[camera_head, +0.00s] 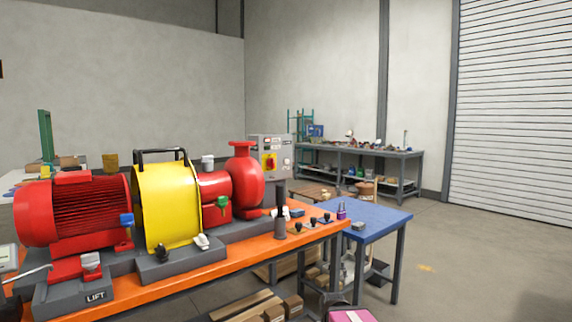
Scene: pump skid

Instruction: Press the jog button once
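I cannot pick out the jog button with certainty. A grey control box (282,148) stands behind the red pump, at the centre of the head view. Its front carries a red switch on a yellow plate (269,162). Small labels or buttons sit above it, and a small light round part (286,162) shows on its right face. These are too small to read, and the pump hides the box's lower left. My gripper is not in view.
A red motor (85,207), yellow guard (166,205) and red pump (243,178) sit on an orange skid bench (215,264). A blue table (375,217) adjoins it on the right. Timber lies below. The floor (480,270) at right is clear; a workbench (365,152) stands behind.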

